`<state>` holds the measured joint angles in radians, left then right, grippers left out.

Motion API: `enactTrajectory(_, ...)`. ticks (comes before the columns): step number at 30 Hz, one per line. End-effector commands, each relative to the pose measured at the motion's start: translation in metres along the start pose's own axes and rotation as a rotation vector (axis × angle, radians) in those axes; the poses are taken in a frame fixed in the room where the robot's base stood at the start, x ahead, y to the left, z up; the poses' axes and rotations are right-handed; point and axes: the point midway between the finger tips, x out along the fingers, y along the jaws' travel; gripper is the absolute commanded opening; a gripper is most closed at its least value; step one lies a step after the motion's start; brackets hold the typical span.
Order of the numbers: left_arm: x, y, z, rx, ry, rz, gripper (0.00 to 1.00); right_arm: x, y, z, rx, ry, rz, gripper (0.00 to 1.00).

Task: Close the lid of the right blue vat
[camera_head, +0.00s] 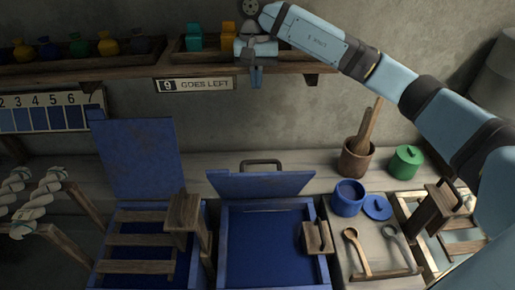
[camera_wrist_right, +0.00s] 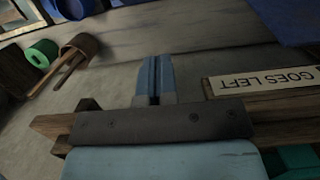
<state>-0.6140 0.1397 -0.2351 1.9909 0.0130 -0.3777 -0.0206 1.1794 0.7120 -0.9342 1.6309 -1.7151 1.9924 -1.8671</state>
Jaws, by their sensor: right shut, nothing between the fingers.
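The right blue vat (camera_head: 224,262) stands in the lower middle of the head view with blue inside. Its blue lid (camera_head: 262,184) is raised at the back edge and leans away from the opening. A dark handle (camera_head: 262,162) shows behind the lid's top edge. My right gripper (camera_head: 257,84) is shut and empty, pointing down just in front of the wall shelf, well above the lid. In the right wrist view its two blue fingers (camera_wrist_right: 154,65) are together. My left gripper is not in view.
The left vat's lid (camera_head: 140,160) stands up, with a wooden rack (camera_head: 145,240) over that vat. A wooden block (camera_head: 316,238) sits at the right vat's right edge. The shelf (camera_head: 130,73) holds coloured jars and bags. A blue pot (camera_head: 347,198) and green pot (camera_head: 405,161) stand right.

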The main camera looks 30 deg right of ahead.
Motion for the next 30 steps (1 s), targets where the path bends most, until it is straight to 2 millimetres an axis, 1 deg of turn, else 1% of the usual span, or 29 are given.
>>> enactTrajectory(1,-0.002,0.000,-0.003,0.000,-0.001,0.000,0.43,0.011,0.001,0.001,0.001,-0.003,0.003,0.00)
enactTrajectory(6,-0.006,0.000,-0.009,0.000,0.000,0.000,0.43,0.048,0.001,0.001,0.002,-0.004,0.002,0.00)
enactTrajectory(21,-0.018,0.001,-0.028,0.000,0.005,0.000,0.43,0.156,0.000,0.001,0.002,-0.003,0.000,0.00)
enactTrajectory(25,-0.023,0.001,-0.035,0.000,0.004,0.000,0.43,0.169,0.000,0.016,-0.001,-0.001,-0.001,0.00)
enactTrajectory(30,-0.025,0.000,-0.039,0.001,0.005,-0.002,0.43,0.181,0.000,0.026,0.001,0.000,-0.001,0.00)
